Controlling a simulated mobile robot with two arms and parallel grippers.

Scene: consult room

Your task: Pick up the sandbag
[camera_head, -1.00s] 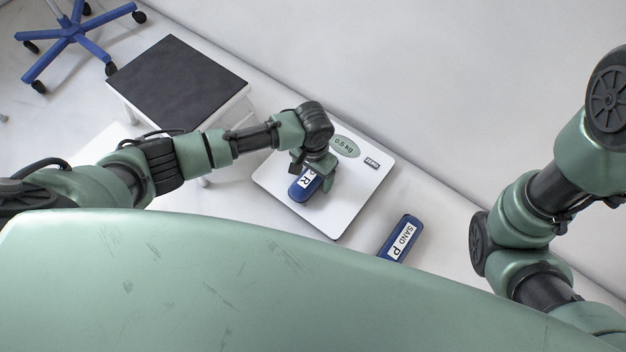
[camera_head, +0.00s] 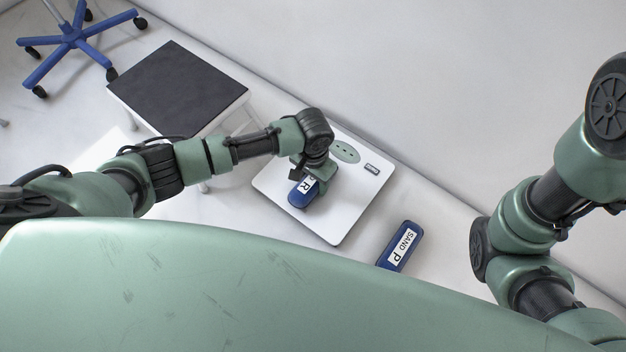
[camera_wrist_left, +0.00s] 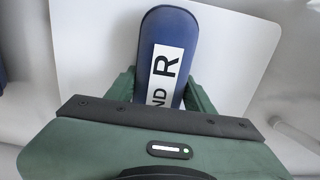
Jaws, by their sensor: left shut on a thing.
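A blue sandbag (camera_head: 299,197) with a white label marked R is at the white scale (camera_head: 340,225). My left gripper (camera_head: 314,180) is over it, shut on its sides, and hides its upper part in the head view. In the left wrist view the sandbag (camera_wrist_left: 168,35) lies between the two green fingers (camera_wrist_left: 160,92), its label reading "ND R". I cannot tell for sure whether it still touches the scale plate. A second blue sandbag (camera_head: 400,243), labelled SAND P, lies on the floor right of the scale. The right arm shows, but its gripper is out of view.
A low step stool (camera_head: 178,88) with a black top stands left of the scale, under and behind my left arm. A blue wheeled chair base (camera_head: 72,40) is at the top left. The wall (camera_head: 420,80) runs close behind the scale.

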